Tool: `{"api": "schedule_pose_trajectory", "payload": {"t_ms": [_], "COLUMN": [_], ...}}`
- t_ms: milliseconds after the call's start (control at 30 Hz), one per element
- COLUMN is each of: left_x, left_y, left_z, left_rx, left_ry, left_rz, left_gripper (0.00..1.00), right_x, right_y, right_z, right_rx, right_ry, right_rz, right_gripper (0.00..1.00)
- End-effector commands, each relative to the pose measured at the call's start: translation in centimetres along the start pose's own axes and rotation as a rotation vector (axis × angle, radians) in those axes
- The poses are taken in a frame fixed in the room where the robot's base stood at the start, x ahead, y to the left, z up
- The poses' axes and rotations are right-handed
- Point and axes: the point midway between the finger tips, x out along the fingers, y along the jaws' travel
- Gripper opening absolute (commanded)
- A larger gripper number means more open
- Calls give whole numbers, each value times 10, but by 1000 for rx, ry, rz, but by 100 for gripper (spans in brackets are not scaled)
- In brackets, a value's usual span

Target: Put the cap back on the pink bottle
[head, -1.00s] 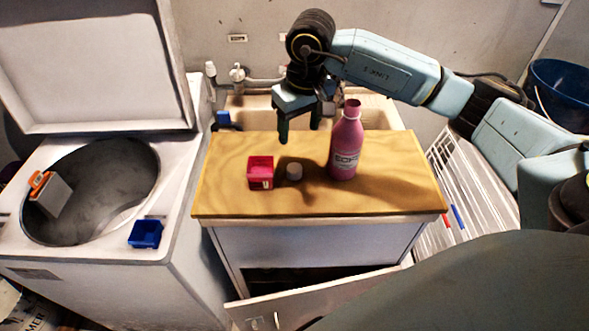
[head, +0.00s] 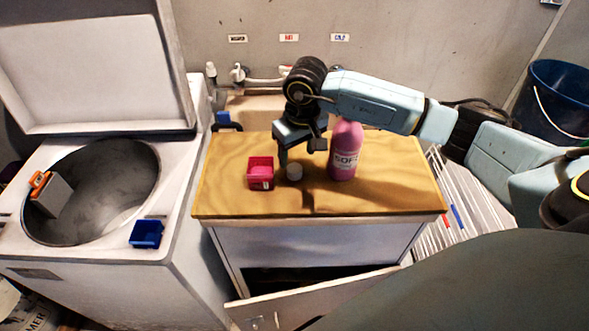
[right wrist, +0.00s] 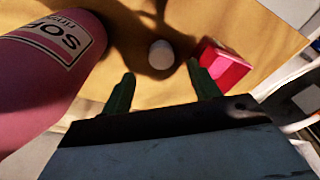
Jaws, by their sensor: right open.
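The pink bottle (head: 344,160) stands upright on the wooden top; its upper end is hidden behind my right arm in the head view. It also shows at the left of the right wrist view (right wrist: 45,75). The small pale grey cap (head: 294,172) lies on the wood between the bottle and a red box; it also shows in the right wrist view (right wrist: 161,54). My right gripper (head: 301,160) is open and empty, pointing down just above and behind the cap. In the right wrist view its fingertips (right wrist: 161,74) are spread, with the cap ahead between them. My left gripper is not in view.
The red box (head: 260,184) sits left of the cap on the wooden top (head: 400,190). Left stands an open washer holding a grey and orange box (head: 50,194), with a blue tray (head: 145,234) on its edge. The worktop's right side is clear.

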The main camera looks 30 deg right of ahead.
Motion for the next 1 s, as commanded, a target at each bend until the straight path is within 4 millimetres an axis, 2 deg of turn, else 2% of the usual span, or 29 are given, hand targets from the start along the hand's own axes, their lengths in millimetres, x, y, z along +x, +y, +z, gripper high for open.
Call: {"api": "schedule_pose_trajectory", "payload": {"t_ms": [267, 533, 667, 1000], "left_x": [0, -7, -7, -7], "left_y": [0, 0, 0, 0], "left_z": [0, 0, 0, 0], "left_rx": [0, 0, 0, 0], "left_ry": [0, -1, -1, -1], "left_rz": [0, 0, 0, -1], "left_gripper": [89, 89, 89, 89], "right_x": [1, 38, 50, 52], "right_y": [0, -3, -2, -2], "right_z": [0, 0, -1, -1], "right_rx": [0, 1, 1, 0], "right_ry": [-1, -4, -1, 0], "right_rz": [0, -1, 0, 0], "right_gripper": [61, 61, 61, 61]}}
